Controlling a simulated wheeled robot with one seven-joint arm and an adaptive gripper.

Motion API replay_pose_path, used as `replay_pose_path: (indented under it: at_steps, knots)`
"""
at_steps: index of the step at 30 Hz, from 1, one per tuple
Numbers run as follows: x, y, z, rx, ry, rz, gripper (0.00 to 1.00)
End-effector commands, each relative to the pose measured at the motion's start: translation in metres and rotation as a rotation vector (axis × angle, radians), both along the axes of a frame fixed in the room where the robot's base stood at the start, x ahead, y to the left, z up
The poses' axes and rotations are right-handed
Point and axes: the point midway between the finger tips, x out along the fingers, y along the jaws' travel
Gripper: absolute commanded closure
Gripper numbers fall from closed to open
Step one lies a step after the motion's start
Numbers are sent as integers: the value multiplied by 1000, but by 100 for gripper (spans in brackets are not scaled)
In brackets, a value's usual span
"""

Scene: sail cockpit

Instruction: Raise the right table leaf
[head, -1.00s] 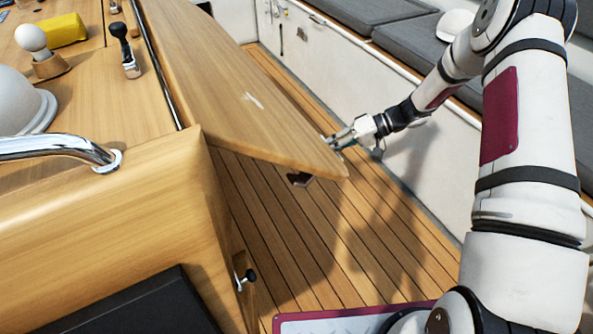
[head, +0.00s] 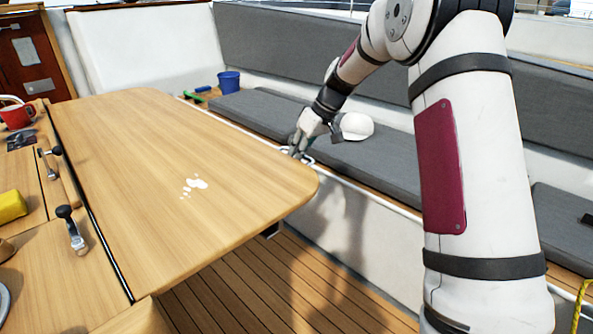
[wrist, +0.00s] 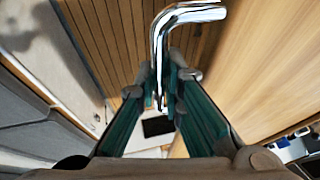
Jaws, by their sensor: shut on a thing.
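The right table leaf (head: 170,160) is a wide wooden panel, and in the head view it looks about level with the fixed tabletop. My gripper (head: 297,150) is at the leaf's outer edge. In the wrist view, my gripper (wrist: 160,95) is shut on a bent chrome handle (wrist: 187,14), whose lower end runs between the green fingers. The leaf's wood (wrist: 265,55) fills the right of that view. A dark bracket (head: 270,231) shows under the leaf's near edge, mostly hidden.
The fixed tabletop (head: 25,250) bears two dark-knobbed levers (head: 70,228), a yellow block (head: 12,206) and a red mug (head: 16,117). A cushioned bench (head: 385,165) with a white cap (head: 353,126) and blue bucket (head: 229,82) lies beyond the leaf. The slatted floor (head: 270,285) is clear.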

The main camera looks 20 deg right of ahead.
Motion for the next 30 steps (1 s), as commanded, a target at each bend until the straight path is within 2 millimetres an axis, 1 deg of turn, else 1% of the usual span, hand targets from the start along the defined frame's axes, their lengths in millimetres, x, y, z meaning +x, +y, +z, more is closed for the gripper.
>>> replay_pose_path:
  at_steps: [1, 6, 18, 19, 20, 30]
  knots:
    - [1, -3, 8, -15, -11, -6, 100]
    - [1, -3, 17, -35, -18, -7, 100]
    - [1, -3, 17, -39, -19, -6, 100]
    - [1, -3, 17, -39, -19, -6, 84]
    - [1, -3, 17, -38, -18, -6, 82]
    - [0, -1, 19, -36, -17, -1, 82]
